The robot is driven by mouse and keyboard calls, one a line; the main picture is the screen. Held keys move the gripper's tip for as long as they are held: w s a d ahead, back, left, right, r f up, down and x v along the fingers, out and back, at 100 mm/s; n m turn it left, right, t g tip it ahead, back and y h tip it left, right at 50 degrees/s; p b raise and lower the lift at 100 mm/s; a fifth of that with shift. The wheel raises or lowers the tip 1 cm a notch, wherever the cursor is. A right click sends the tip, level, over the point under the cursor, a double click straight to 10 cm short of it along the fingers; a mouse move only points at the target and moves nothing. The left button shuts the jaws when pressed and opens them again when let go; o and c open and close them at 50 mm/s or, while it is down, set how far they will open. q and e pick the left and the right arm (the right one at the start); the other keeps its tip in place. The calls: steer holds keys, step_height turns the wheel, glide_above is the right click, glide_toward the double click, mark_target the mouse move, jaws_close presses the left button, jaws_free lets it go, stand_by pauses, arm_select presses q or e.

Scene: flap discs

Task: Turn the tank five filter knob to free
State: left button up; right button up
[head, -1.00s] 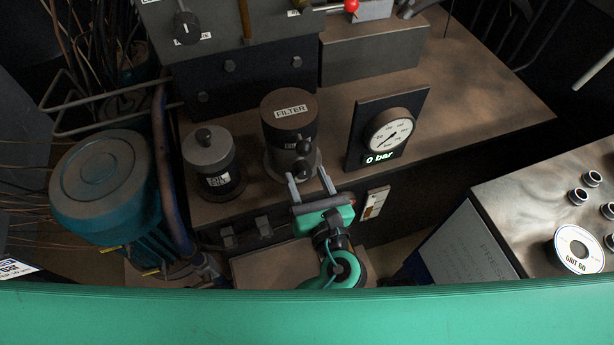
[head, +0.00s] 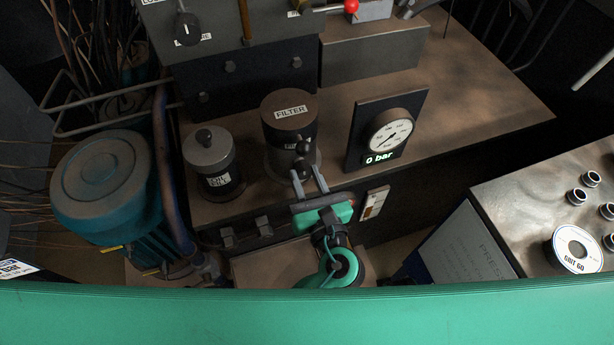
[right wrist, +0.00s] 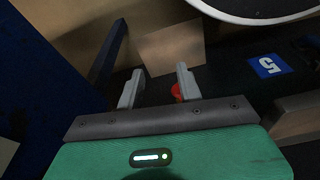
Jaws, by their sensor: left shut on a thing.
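The filter housing (head: 289,112) is a dark cylinder labelled FILTER at the middle of the head view. A dark knob (head: 303,165) sits low on its front. My left gripper (head: 308,174) has its grey fingers shut on this knob, one on each side, and partly hides it. I cannot read the knob's setting. In the right wrist view, my right gripper (right wrist: 158,84) is open with a wide empty gap. A small red thing (right wrist: 176,92) shows beside its right finger. A blue label with a 5 (right wrist: 269,65) is at the right.
A gauge (head: 390,134) reading 0 bar stands right of the filter. A smaller dark canister (head: 208,160) stands left of it. A teal motor (head: 104,185) is at the left.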

arm_select(q)
steer(key=shift+r+n+p, duration=0.1)
steer(key=shift+n+p, duration=0.35)
steer(key=shift+n, duration=2.45)
arm_select(e)
step_height(320, 180, down, 4)
steer(key=s+f, duration=0.1)
steer(key=s, duration=0.1)
arm_select(q)
steer(key=shift+n, duration=1.4)
steer(key=n+b, duration=0.1)
steer(key=n, duration=0.2)
steer(key=n+b, duration=0.1)
steer(key=n, duration=0.1)
steer(key=shift+a+f+b, duration=0.1)
steer(key=shift+f+b, duration=0.15)
steer(key=shift+b, duration=0.1)
steer(key=shift+n+b, duration=0.6)
steer(key=shift+n, duration=0.6)
steer(key=shift+n+b, duration=0.4)
steer(key=shift+n, duration=0.4)
arm_select(e)
steer(key=w+r, duration=0.3)
steer(key=r, duration=1)
steer(key=shift+w+a+t, duration=0.2)
steer(key=shift+w+t, duration=0.05)
steer(key=shift+t, duration=0.05)
steer(key=shift+r, duration=0.15)
